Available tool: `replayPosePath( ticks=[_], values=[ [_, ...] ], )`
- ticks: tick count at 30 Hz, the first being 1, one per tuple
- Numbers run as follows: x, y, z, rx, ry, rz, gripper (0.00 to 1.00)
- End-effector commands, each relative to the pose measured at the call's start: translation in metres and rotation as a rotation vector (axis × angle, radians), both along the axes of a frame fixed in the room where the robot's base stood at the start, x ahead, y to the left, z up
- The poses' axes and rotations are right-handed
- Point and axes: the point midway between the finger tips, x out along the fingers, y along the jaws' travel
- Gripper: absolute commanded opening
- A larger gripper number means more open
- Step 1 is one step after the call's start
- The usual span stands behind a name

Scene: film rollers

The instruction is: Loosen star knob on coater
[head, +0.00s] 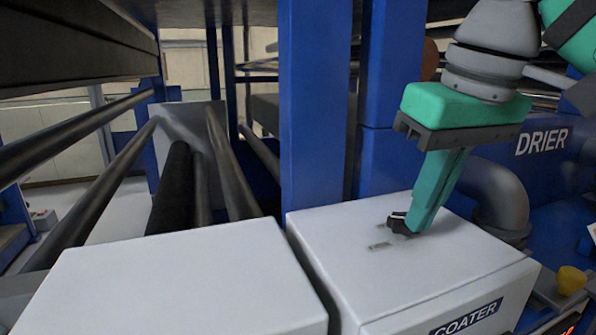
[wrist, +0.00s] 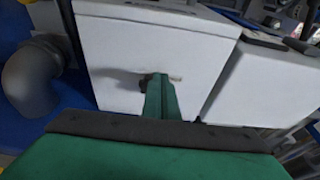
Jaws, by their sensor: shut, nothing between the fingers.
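The coater is a white box (head: 440,262) with a blue "COATER" label on its front, at the lower right of the head view. Its white face also fills the upper middle of the wrist view (wrist: 110,50). My green gripper (head: 411,226) points down with its fingers together, the tips at the coater's top. In the wrist view the closed fingers (wrist: 158,88) reach to the same face. A small dark piece (head: 398,223) shows at the fingertips. I cannot tell whether it is the star knob or the finger pads. No clear star shape shows.
Another white box (head: 180,285) stands left of the coater across a narrow gap. A blue column (head: 315,100) rises behind. Long dark rollers (head: 175,185) run at left. A grey elbow pipe (head: 500,195), the blue drier (head: 540,165) and a yellow knob (head: 571,280) are at right.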

Motion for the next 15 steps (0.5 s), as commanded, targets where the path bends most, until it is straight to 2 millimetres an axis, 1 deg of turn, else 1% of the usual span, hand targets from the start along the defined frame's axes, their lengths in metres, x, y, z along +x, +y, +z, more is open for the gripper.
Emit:
replayPosePath(
  ticks=[3,6,15],
  values=[
    [0.000,0.000,-0.011,0.001,0.001,0.002,0.00],
    [0.000,0.000,-0.016,-0.001,0.001,0.002,0.00],
    [0.000,0.000,-0.019,-0.001,0.001,0.001,0.00]
  ],
)
